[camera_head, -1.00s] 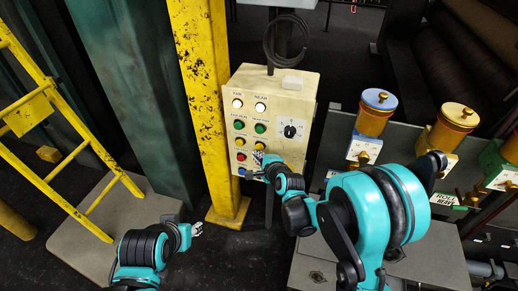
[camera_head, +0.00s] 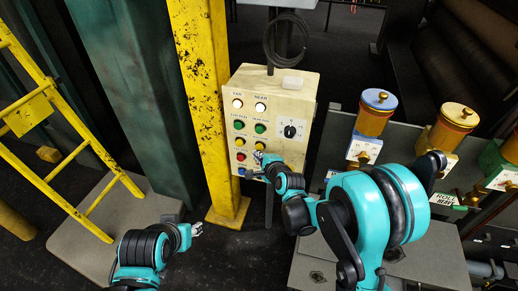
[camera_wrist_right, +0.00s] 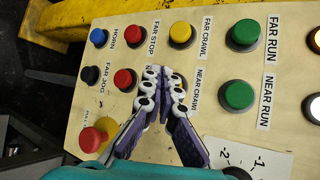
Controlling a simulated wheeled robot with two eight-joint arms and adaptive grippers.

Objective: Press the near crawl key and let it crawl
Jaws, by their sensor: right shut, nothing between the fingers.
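The cream control box (camera_head: 291,88) stands in front of the yellow post, with labelled FAR and NEAR columns of keys. The near crawl key (camera_head: 259,146) shows as a small yellow spot just above my right gripper (camera_head: 262,159) in the head view. In the right wrist view, the right gripper (camera_wrist_right: 162,78) is shut and empty, its fingertips over the spot beside the NEAR CRAWL label (camera_wrist_right: 198,90). The fingers hide the key there, so I cannot tell whether they touch or press it. My left gripper (camera_head: 197,229) is low and away from the box; its jaw state is unclear.
Around the fingertips are the yellow far crawl key (camera_wrist_right: 181,35), green near run key (camera_wrist_right: 237,95), a red key (camera_wrist_right: 125,82) and a red mushroom button (camera_wrist_right: 92,139). A yellow ladder (camera_head: 62,160) stands left; brass-topped pots (camera_head: 374,115) stand right.

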